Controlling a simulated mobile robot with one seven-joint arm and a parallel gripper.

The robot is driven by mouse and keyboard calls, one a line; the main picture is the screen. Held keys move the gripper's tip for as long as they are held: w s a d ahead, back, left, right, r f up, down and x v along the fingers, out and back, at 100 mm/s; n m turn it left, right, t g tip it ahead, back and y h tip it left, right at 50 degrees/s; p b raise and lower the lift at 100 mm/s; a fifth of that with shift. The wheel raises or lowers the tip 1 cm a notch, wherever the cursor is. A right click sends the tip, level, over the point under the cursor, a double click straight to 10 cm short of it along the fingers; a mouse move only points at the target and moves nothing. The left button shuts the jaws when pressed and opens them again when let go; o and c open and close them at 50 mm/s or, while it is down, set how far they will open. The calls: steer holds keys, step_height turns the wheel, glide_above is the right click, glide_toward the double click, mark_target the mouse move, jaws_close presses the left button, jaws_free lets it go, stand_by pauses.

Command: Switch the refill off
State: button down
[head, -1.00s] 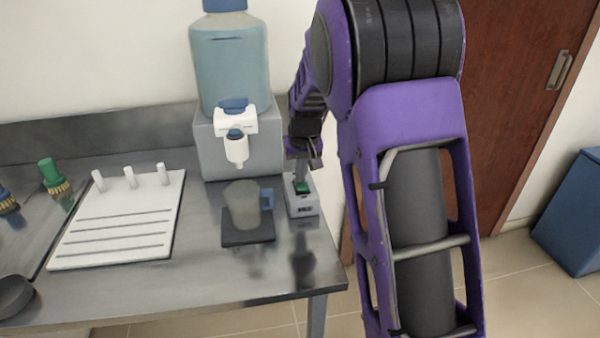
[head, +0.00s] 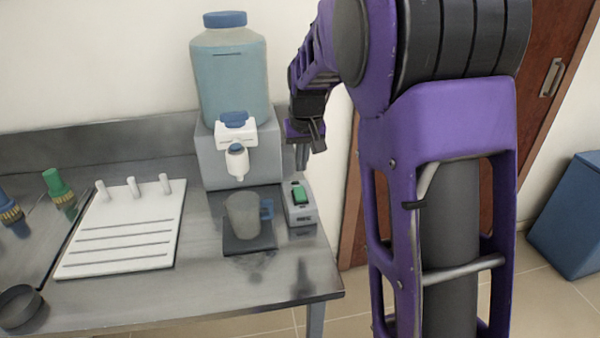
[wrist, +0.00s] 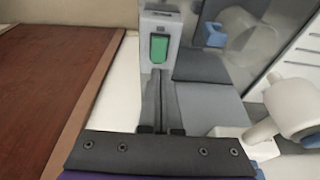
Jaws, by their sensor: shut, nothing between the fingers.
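The refill switch is a green rocker (head: 300,194) on a small grey box (head: 302,216) at the right end of the bench. My gripper (head: 303,166) is shut and empty, just behind and above the box, apart from the rocker. In the wrist view the green rocker (wrist: 158,48) lies just beyond the tips of my closed fingers (wrist: 160,74). The dispenser (head: 231,75), with a blue-capped bottle and white tap (head: 236,150), stands left of my gripper. A grey cup (head: 243,214) with a blue handle stands on a dark pad (head: 250,244) in front of it.
A white rack (head: 125,235) with several pegs lies left on the metal bench. Green and blue brushes (head: 58,187) and a dark round dish (head: 20,306) are farther left. A brown door (head: 545,60) and a blue bin (head: 575,220) are at the right.

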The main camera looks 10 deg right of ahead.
mark_target(298, 188)
steer(key=shift+v, duration=2.4)
steer(key=shift+s+f, duration=0.1)
steer(key=shift+w+r+t+b, duration=0.25)
steer(key=shift+w+b, duration=0.45)
steer(key=shift+b, duration=0.65)
steer(key=shift+f, duration=0.1)
steer(key=x, duration=0.4)
steer(key=b+x, duration=0.1)
steer(key=x, duration=0.4)
steer(key=b+x, duration=0.1)
steer(key=x, duration=0.3)
steer(key=shift+s+f, duration=0.2)
steer(key=shift+f, duration=0.3)
steer(key=shift+r+p, duration=0.1)
steer(key=shift+p, duration=0.2)
